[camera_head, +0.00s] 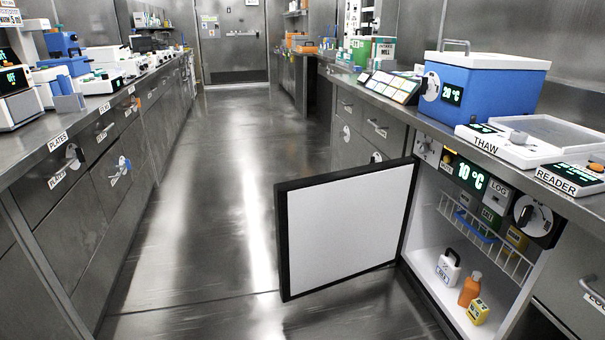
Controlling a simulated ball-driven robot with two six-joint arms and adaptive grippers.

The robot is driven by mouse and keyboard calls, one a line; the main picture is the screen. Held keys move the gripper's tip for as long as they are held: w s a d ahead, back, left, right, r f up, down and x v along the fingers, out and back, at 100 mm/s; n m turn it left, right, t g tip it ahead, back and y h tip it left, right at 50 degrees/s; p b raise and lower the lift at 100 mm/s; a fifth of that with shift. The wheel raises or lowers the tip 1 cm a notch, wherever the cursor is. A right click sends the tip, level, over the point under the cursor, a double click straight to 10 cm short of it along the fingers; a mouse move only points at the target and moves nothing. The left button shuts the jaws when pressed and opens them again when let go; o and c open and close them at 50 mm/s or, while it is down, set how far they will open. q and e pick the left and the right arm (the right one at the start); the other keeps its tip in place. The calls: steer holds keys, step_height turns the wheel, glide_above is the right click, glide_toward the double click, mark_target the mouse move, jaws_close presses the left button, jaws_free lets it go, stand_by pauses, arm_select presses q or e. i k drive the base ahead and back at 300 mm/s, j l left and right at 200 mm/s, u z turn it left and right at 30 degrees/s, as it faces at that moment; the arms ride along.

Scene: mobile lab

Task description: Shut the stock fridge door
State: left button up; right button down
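The stock fridge door (345,232) stands wide open in the head view, at the lower middle right. It shows a white inner panel with a black edge and juts out into the aisle from its right-hand side. The open fridge (424,240) is under the right counter, with a display reading 10 °C (470,175) above it. Inside are a wire basket (490,235) with small boxes, a white jug (448,267), an orange bottle (470,289) and a yellow box (478,311). Neither of my grippers is in view.
The aisle floor (200,210) is clear left of the door. Left drawers (75,200) line the aisle. On the right counter stand a blue cooler box (480,85), a thaw plate (540,140) and a reader (575,175). A closed door (232,45) is at the far end.

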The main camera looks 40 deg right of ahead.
mark_target(335, 228)
steer(key=i+z, duration=0.45)
steer(key=i, duration=0.85)
steer(key=i+j+z, duration=0.1)
steer(key=i+z, duration=0.3)
steer(key=i+j+z, duration=0.15)
steer(key=z, duration=0.25)
steer(key=i+j+z, duration=0.2)
steer(key=z, duration=0.25)
steer(key=i+j+z, duration=0.2)
steer(key=j+z, duration=0.2)
steer(key=i+j+z, duration=0.2)
steer(key=j+z, duration=0.15)
steer(key=z, duration=0.15)
steer(key=i+j+z, duration=0.1)
steer(key=j+z, duration=0.35)
steer(key=i+j+z, duration=0.1)
steer(key=j+z, duration=0.25)
steer(key=z, duration=0.15)
steer(key=j+z, duration=0.5)
steer(key=l, duration=0.1)
